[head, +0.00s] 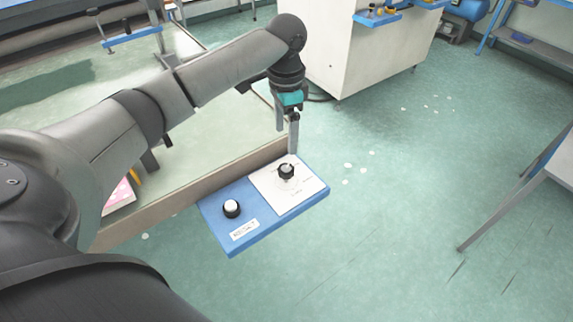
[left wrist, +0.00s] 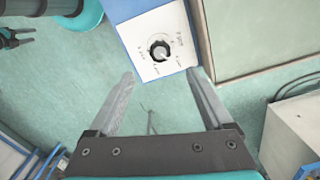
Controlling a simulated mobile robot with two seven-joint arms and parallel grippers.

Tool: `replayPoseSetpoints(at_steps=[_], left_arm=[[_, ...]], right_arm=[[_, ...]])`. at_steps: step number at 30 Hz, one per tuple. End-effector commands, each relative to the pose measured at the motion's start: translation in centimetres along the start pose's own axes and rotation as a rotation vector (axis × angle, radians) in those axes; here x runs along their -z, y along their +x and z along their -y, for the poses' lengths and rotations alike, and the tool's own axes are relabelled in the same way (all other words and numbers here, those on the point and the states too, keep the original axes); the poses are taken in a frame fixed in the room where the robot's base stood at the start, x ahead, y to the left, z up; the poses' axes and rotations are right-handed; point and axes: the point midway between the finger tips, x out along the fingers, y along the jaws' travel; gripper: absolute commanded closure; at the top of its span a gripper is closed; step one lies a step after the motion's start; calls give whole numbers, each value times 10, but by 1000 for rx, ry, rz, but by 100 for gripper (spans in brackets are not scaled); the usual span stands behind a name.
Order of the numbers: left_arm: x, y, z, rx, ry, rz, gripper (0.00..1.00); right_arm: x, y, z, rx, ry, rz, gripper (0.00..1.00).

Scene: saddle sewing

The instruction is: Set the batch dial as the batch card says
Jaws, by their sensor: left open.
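The blue panel (head: 262,236) carries a white dial plate (head: 308,188) with a black knob (head: 286,170). In the left wrist view the dial knob (left wrist: 160,51) has a pale pointer, with small marks around it too small to read. My left gripper (head: 293,150) is above the dial, just past its far side. In the left wrist view the open fingers (left wrist: 161,75) are empty, with the knob beyond the tips and between their lines. I cannot identify the batch card; a pink-and-white sheet (head: 120,194) lies partly hidden behind my left arm.
A second knob (head: 232,208) with a white top and a small label (head: 244,229) sit on the panel's left half. A beige rail (head: 190,194) runs along the panel's far left side. A white cabinet (head: 360,50) stands behind. The floor to the right is mostly clear.

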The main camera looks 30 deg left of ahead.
Motion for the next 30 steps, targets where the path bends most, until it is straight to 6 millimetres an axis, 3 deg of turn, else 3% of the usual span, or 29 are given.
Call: replayPoseSetpoints(at_steps=[6, 15, 28, 30], left_arm=[[-1, 52, -1, -1, 0, 4, 16], [0, 100, 0, 1, 1, 0, 16], [0, 111, 0, 2, 2, -1, 16], [0, 111, 0, 2, 2, -1, 22]], right_arm=[[-2, 7, -3, -4, -2, 1, 50], [-3, 14, -4, -5, -2, 2, 50], [-3, 15, -4, -5, -2, 2, 50], [-3, 15, -4, -5, -2, 2, 50]])
